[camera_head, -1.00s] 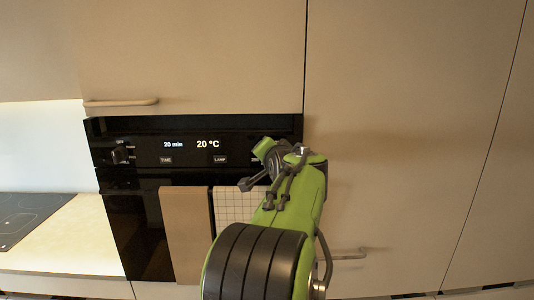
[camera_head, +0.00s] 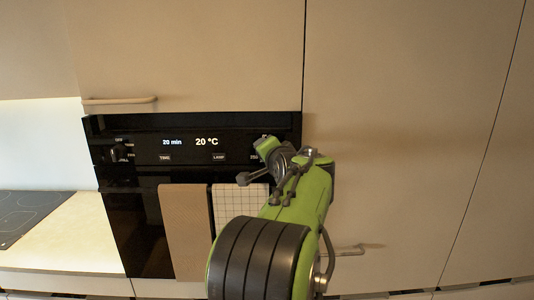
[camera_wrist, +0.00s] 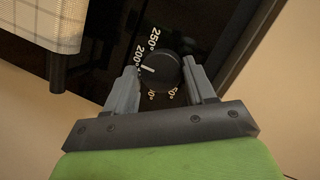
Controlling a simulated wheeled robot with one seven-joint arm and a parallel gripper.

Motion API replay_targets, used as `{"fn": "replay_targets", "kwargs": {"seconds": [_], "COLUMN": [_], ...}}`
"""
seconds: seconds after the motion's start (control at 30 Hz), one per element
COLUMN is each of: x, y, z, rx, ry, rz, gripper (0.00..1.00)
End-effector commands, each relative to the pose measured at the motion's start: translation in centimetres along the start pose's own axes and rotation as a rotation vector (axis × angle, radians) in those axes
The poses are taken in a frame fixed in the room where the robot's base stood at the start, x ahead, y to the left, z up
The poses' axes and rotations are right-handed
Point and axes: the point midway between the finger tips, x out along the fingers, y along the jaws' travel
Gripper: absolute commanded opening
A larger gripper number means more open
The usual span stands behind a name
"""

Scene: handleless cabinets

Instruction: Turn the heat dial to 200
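The heat dial (camera_wrist: 160,70) is a round black knob on the black oven panel (camera_head: 190,150). Its white mark points left, close to the "200°" label in the wrist view; "250°" is above it. Lower labels are partly hidden by my fingers. My gripper (camera_wrist: 160,75) is open, with one grey finger on each side of the dial; I cannot tell whether either finger touches it. In the head view my gripper (camera_head: 256,163) is at the panel's right end and hides the dial. The display (camera_head: 206,142) reads "20 min" and "20 °C".
A second knob (camera_head: 118,152) is at the panel's left. A brown towel (camera_head: 186,225) and a checked towel (camera_head: 235,205) hang below the panel. A cabinet handle (camera_head: 120,101) is above left. A cooktop (camera_head: 25,212) lies at far left. Flat cabinet doors fill the right.

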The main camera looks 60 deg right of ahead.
Motion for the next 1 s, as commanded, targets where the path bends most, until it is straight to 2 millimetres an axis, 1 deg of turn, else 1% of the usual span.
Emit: {"fn": "replay_targets", "kwargs": {"seconds": [0.03,0.1,0.13,0.37,0.47,0.57,0.8,0.9,1.0], "x": [0.0,0.0,0.0,-0.1,-0.9,-2.9,-9.9,-12.4,-14.4], "y": [0.0,0.0,0.0,-0.1,-0.2,-0.1,-0.1,-0.1,-0.1], "z": [0.0,0.0,0.0,-0.1,-0.1,-0.1,-0.1,0.0,0.0], "rx": [0.0,-0.001,-0.001,-0.002,-0.002,0.0,-0.001,-0.001,-0.002], "ry": [0.0,0.001,0.001,0.003,0.005,0.006,0.006,0.005,0.004], "rz": [0.0,-0.001,-0.001,-0.004,-0.005,-0.007,-0.008,-0.007,-0.006], "gripper": [0.62,0.73,0.74,0.74,0.74,0.74,0.74,0.74,0.74]}}
